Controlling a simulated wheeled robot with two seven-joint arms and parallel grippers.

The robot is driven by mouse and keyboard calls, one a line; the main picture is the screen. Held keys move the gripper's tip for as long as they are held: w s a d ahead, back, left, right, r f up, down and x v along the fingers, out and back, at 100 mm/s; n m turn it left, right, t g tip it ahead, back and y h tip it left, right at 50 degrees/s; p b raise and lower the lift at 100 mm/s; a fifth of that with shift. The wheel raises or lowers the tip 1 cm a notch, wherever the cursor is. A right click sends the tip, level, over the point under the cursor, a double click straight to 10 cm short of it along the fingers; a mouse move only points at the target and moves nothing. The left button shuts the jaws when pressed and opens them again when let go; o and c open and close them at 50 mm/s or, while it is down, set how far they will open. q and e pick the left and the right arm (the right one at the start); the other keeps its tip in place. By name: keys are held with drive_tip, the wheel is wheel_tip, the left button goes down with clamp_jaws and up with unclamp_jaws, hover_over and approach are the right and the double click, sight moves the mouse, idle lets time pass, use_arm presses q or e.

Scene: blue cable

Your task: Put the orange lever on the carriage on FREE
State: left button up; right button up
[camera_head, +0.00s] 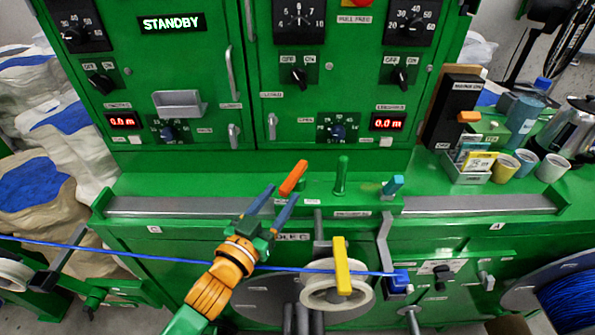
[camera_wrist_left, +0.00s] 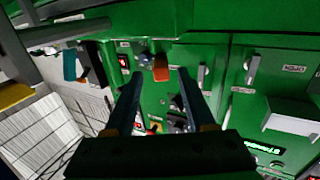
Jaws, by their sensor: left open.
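The orange lever (camera_head: 293,177) stands on the green machine ledge, tilted with its top to the right in the head view. My left gripper (camera_head: 282,196) is open just below and in front of it, with its two blue fingers pointing up towards it. In the left wrist view the orange lever (camera_wrist_left: 161,68) shows end-on, between and just beyond the spread fingertips (camera_wrist_left: 158,76). No contact is visible. The lever's base is hidden behind the fingers, and I cannot read a FREE mark. My right gripper is not in view.
A green lever (camera_head: 341,176) and a teal lever (camera_head: 392,186) stand to the right. A yellow lever (camera_head: 342,265) is over a white pulley (camera_head: 322,291). Cups (camera_head: 507,167) stand far right.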

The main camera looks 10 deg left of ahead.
sight(294, 182)
use_arm(q)
drive_tip(key=x, duration=0.4)
drive_tip(key=shift+w+a+r+p, duration=0.1)
drive_tip(key=shift+r+p, duration=0.1)
drive_tip(key=shift+p, duration=0.2)
drive_tip(key=shift+w+f, duration=0.15)
drive_tip(key=shift+w, duration=0.25)
drive_tip(key=shift+s, duration=0.15)
drive_tip(key=shift+c, duration=0.9)
drive_tip(key=shift+s, duration=0.1)
clamp_jaws()
